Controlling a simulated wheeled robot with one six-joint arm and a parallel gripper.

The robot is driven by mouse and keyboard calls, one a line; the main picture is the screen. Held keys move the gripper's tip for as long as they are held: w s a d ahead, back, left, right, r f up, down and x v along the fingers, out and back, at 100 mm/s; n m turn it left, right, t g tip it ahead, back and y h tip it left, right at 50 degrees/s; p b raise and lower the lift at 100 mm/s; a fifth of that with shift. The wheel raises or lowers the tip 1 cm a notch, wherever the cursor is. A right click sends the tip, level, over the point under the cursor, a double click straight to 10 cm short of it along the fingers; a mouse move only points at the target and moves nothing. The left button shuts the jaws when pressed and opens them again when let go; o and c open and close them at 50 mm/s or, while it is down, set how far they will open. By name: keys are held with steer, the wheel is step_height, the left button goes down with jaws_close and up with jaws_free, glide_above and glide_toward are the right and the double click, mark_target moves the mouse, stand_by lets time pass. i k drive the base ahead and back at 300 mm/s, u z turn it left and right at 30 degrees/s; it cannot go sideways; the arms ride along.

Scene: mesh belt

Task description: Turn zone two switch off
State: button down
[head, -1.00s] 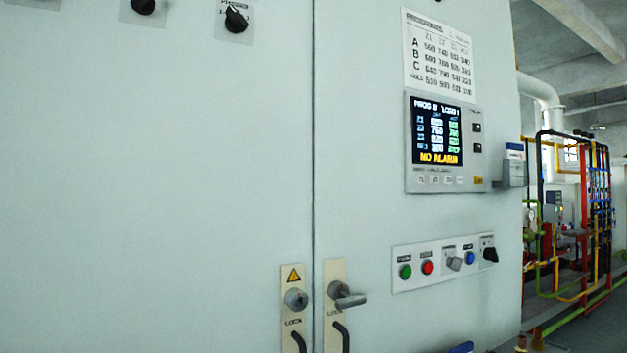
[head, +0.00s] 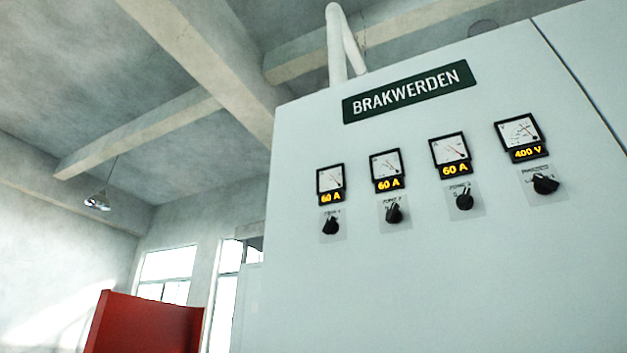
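The zone two switch (head: 394,213) is a black rotary knob on a small light plate, second from the left in a row on the pale cabinet (head: 450,290). Its label is blurred but seems to read zone 2. The meter above it (head: 386,165) shows 60 A. The zone one knob (head: 330,225) is to its left and the zone three knob (head: 464,199) to its right. The exact knob settings are too small to read. My gripper is not in view.
A fourth knob (head: 545,184) sits at the right under a 400 V meter (head: 521,133). A green BRAKWERDEN sign (head: 408,91) is above. A red panel (head: 143,324) stands at the lower left, near windows. The cabinet front below the knobs is clear.

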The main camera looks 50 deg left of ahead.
mark_target(393, 216)
steer(key=u, duration=1.8)
